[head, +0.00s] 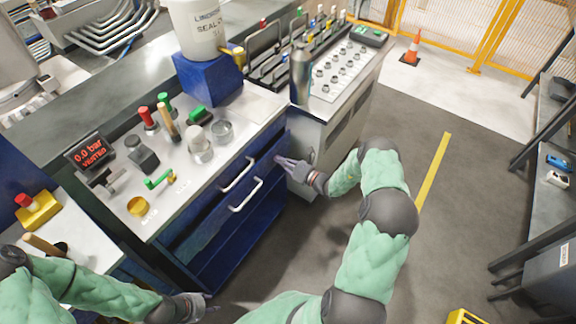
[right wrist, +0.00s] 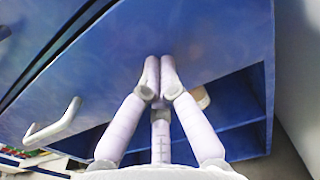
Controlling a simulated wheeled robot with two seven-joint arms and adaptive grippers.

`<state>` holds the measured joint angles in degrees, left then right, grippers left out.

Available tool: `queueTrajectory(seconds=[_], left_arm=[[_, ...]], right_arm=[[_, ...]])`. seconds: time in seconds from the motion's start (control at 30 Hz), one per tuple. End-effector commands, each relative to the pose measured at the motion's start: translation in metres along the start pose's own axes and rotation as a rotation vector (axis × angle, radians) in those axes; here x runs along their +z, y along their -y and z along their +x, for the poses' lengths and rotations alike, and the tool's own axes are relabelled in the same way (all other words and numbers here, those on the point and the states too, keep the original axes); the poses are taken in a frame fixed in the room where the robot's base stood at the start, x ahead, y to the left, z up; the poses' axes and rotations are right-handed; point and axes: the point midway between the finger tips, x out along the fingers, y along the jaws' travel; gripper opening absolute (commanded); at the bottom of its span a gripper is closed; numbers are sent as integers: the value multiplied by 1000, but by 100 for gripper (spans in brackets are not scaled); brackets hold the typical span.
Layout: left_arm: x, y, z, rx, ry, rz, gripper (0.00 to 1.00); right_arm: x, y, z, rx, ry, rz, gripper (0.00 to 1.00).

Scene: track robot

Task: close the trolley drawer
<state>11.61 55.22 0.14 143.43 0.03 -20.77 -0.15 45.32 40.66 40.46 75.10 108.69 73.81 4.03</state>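The blue trolley (head: 215,262) stands left of centre in the head view, with two white bar handles, an upper one (head: 238,176) and a lower one (head: 246,196), on its drawer fronts. My right gripper (head: 282,162) is at the right end of the drawer fronts. In the right wrist view its fingertips (right wrist: 160,65) are together, with nothing between them, against or very near a blue drawer front (right wrist: 215,40). A white handle (right wrist: 55,125) is left of them. I cannot tell how far the drawer stands out. My left gripper (head: 200,304) is low, apart from the trolley; its finger state is unclear.
The trolley's top (head: 225,165) carries knobs, valves and a red display (head: 90,153). A grey cabinet (head: 325,135) stands right beside the trolley. An open blue shelf (right wrist: 235,135) lies below the drawer front.

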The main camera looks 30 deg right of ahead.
Motion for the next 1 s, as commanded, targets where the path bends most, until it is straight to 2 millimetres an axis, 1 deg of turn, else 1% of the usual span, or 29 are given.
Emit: queueTrajectory(seconds=[0.1, 0.37, 0.83, 1.0], left_arm=[[0, 1, 3, 0, 0, 0, 40], [0, 2, 5, 0, 0, 0, 40], [0, 2, 5, 0, 0, 0, 40], [0, 2, 5, 0, 0, 0, 40]], right_arm=[[-1, -1, 13, 2, 1, -1, 0], [0, 0, 26, 0, 0, 0, 0], [2, 0, 29, 1, 2, -3, 0], [2, 2, 25, 2, 3, -3, 0]])
